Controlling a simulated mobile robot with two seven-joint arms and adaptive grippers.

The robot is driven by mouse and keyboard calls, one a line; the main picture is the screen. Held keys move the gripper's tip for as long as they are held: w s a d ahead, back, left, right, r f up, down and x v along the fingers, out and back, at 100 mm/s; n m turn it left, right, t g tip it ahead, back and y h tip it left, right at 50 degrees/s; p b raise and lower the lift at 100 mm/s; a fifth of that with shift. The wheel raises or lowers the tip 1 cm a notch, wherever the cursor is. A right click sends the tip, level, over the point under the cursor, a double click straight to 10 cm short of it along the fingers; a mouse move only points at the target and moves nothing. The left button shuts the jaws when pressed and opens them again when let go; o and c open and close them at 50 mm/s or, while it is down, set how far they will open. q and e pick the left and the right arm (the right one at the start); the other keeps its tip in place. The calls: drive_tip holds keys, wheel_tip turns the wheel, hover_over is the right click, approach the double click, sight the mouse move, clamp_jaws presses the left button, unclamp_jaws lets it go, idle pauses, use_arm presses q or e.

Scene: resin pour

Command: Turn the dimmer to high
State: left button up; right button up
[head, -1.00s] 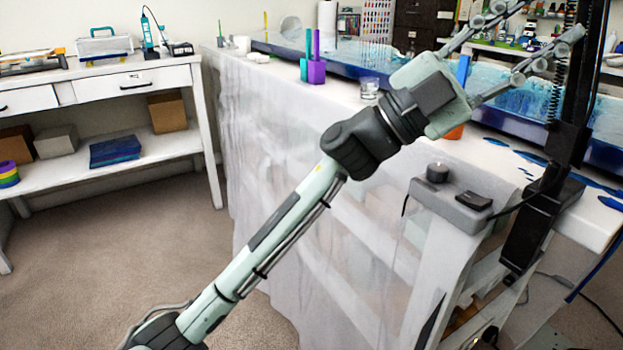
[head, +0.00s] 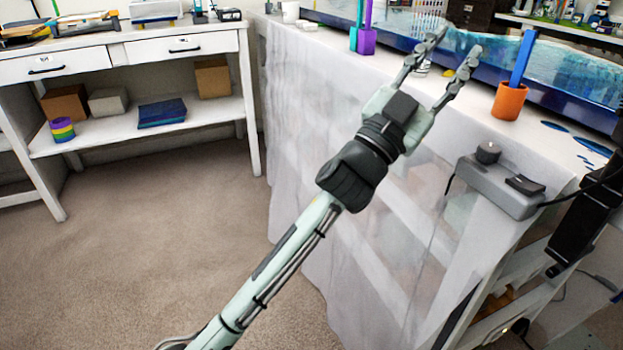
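The dimmer is a grey box (head: 500,187) at the near corner of the covered table, with a round dark knob (head: 487,152) on top and a flat black switch (head: 525,185) beside it. A black cable leaves its right end. My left gripper (head: 457,46) is open, its two fingers spread and pointing up and away over the table. Nothing shows held between them. It is apart from the dimmer, to the left of the knob and further up in the picture. My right gripper is not in view.
An orange cup (head: 508,101) with a blue stick stands behind the dimmer. Purple (head: 366,41) and teal holders stand left of my gripper. A long blue resin piece (head: 570,95) lies along the table. A black post (head: 583,222) stands right of the dimmer.

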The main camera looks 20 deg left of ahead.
use_arm(q)
drive_tip(key=a+f+n+g+y, duration=0.1)
drive_tip(key=a+f+n+y, duration=0.2)
drive_tip(key=f, duration=0.7)
drive_tip(key=a+f+n+g+y, duration=0.2)
drive_tip(key=a+f+y, duration=0.4)
drive_tip(key=a+f, duration=0.4)
drive_tip(key=a+f+n+g+y, duration=0.1)
drive_tip(key=a+f+n+y, duration=0.4)
drive_tip(key=f, duration=0.5)
drive_tip(key=shift+s+a+f+g+y, duration=0.25)
drive_tip(key=shift+s+a+g, duration=0.2)
drive_tip(key=shift+a, duration=0.35)
drive_tip(key=shift+o, duration=0.3)
